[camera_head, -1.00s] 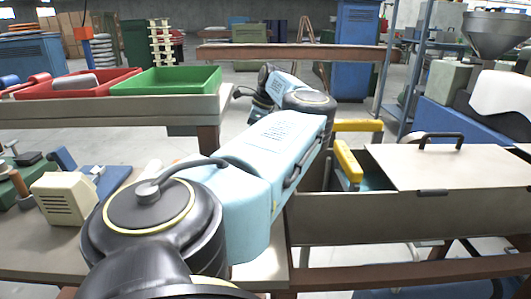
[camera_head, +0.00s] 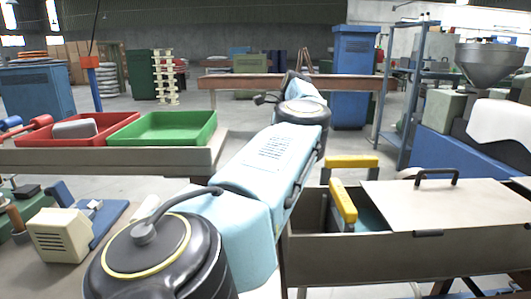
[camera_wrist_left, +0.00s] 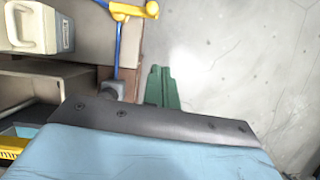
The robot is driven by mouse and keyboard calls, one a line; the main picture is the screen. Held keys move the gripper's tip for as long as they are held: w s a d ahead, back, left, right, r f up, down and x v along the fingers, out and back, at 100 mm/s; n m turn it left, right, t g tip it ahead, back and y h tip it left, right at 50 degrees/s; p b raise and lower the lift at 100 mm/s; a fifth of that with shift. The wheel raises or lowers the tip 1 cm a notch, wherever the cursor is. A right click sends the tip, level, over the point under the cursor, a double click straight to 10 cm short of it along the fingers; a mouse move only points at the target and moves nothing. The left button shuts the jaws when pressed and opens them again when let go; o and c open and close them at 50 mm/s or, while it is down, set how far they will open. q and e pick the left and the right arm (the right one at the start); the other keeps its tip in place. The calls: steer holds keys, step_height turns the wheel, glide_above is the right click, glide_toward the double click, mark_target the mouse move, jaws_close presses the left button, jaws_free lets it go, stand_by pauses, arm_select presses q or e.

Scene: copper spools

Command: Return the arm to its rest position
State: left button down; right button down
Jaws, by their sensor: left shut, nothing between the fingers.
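My left arm (camera_head: 262,170), pale blue with dark joints, reaches from the lower left of the head view up to the middle. Its far end is above the gap between the benches, and the fingers cannot be made out there. In the left wrist view, my left gripper (camera_wrist_left: 161,72) shows as two green fingers close together past a dark plate. It is shut and empty over bare grey floor. My right gripper is in neither view.
A red tray (camera_head: 38,140) and a green tray (camera_head: 206,128) stand on the left bench. A metal bin (camera_head: 420,262) with yellow handles (camera_head: 343,202) and a partial lid (camera_head: 450,203) is right of my arm. A beige-and-blue device (camera_head: 60,236) sits lower left.

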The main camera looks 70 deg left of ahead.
arm_select(q)
steer(key=shift+r, duration=0.4)
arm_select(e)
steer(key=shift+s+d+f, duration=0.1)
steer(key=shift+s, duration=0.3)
